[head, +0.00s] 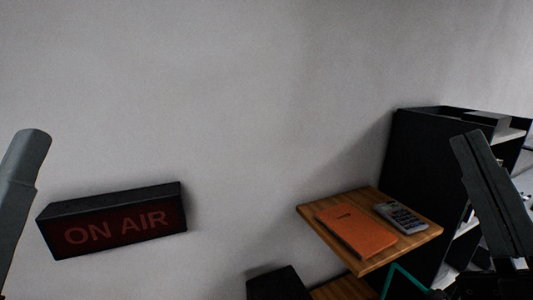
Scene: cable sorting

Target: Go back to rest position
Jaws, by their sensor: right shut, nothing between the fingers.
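My right gripper (468,142) is at the right side of the head view, pointing up. Its dark fingers lie against each other, shut, with nothing between them. It stands in front of the black shelf unit (415,155) and hides part of it. A grey part, which looks like part of my left arm, rises at the left edge; the left gripper's fingers cannot be made out. A piece of teal cable (393,270) shows at the bottom, near the right arm; its ends are hidden or out of view.
A wooden wall shelf (374,262) holds an orange notebook (356,231) and a grey calculator (401,217). A dark "ON AIR" sign (112,222) hangs on the wall at left. A black box (278,284) is at the bottom. The wall between sign and shelf is bare.

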